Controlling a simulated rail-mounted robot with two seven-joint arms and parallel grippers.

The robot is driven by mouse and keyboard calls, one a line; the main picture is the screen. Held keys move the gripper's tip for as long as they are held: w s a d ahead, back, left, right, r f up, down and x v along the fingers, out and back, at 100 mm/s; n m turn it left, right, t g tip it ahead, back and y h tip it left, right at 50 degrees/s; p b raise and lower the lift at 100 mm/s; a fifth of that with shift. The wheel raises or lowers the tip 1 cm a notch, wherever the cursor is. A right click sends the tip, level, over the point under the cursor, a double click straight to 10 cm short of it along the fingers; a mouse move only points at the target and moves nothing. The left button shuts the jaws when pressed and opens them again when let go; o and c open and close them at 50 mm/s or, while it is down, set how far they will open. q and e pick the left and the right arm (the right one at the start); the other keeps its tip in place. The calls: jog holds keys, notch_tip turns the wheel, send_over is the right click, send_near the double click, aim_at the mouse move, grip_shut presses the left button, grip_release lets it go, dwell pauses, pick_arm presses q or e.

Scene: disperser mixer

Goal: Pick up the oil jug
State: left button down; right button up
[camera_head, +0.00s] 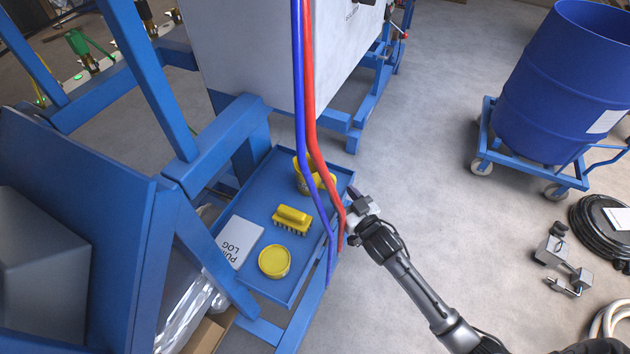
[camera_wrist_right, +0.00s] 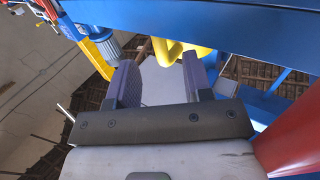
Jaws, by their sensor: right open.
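A yellow container (camera_head: 301,182), which looks like the oil jug, stands at the far right corner of the blue tray (camera_head: 262,187). The blue and red hoses pass in front of it and hide part of it. My right gripper (camera_head: 353,199) is just outside the tray's right edge, to the right of the container and apart from it. In the right wrist view my gripper (camera_wrist_right: 161,80) is open with nothing between its purple-grey fingers. A yellow rounded shape (camera_wrist_right: 170,50), probably the jug, shows beyond the fingertips. My left gripper is not in view.
A blue hose (camera_head: 297,90) and a red hose (camera_head: 309,90) hang across the tray close to my right gripper. The tray also holds a yellow brush (camera_head: 292,216), a round yellow tin (camera_head: 274,261) and a white log sheet (camera_head: 239,242). The floor at right is partly clear.

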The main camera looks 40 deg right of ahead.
aim_at(335, 185)
jog(key=shift+w+b, duration=0.35)
jog(key=shift+w, duration=0.15)
jog(key=w+b, duration=0.1)
jog(key=w, duration=0.2)
jog(key=shift+w+d+r+b, duration=0.1)
jog(key=shift+w+d+b, duration=0.1)
jog(key=shift+b, duration=0.2)
jog(key=shift+w, duration=0.5)
jog(key=shift+a, duration=0.1)
jog(key=c, duration=0.6)
grip_shut()
jog(key=shift+r, duration=0.15)
